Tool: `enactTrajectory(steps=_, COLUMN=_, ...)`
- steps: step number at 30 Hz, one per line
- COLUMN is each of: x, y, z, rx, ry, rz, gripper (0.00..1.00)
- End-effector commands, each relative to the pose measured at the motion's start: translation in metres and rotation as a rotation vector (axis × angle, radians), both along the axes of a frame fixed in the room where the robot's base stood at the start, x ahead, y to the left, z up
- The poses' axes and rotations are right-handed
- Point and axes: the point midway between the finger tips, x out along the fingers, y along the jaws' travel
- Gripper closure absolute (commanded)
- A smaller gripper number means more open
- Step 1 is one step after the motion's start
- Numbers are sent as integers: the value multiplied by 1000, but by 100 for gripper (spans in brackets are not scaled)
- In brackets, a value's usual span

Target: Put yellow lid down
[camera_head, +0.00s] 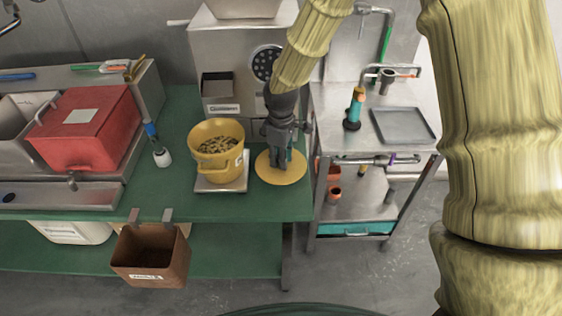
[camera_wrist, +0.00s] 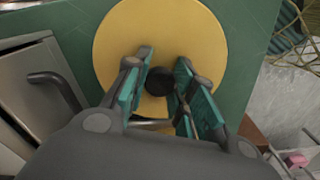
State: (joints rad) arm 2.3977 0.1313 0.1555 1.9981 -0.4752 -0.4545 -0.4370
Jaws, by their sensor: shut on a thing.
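The yellow lid (camera_head: 281,176) is a flat round disc at the right end of the green table, right of the yellow bucket (camera_head: 211,150). In the wrist view the lid (camera_wrist: 190,35) fills the upper middle, with a dark round knob (camera_wrist: 160,80) at its centre. My gripper (camera_head: 281,165) is over the lid from above, its teal-padded fingers on either side of the knob; it also shows in the wrist view (camera_wrist: 160,92). I cannot tell whether the lid touches the table. The bucket is uncovered, holds brown beans, and stands on a small scale (camera_head: 222,187).
The grinder (camera_head: 235,75) stands behind the lid. A steel cart (camera_head: 420,150) with a grey tray (camera_head: 404,125) stands to the right. A red box (camera_head: 90,140) sits in a sink at left. A brown bin (camera_head: 150,265) hangs off the table's front edge.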

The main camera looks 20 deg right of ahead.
Motion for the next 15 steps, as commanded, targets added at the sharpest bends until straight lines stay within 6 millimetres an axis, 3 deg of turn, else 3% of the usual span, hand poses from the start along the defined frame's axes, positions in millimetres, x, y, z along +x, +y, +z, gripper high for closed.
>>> enactTrajectory(steps=6, x=0, y=0, z=-21, rx=-1, ry=2, rz=0, gripper=99)
enactTrajectory(steps=15, x=0, y=0, z=-25, rx=0, ry=0, rz=0, gripper=99)
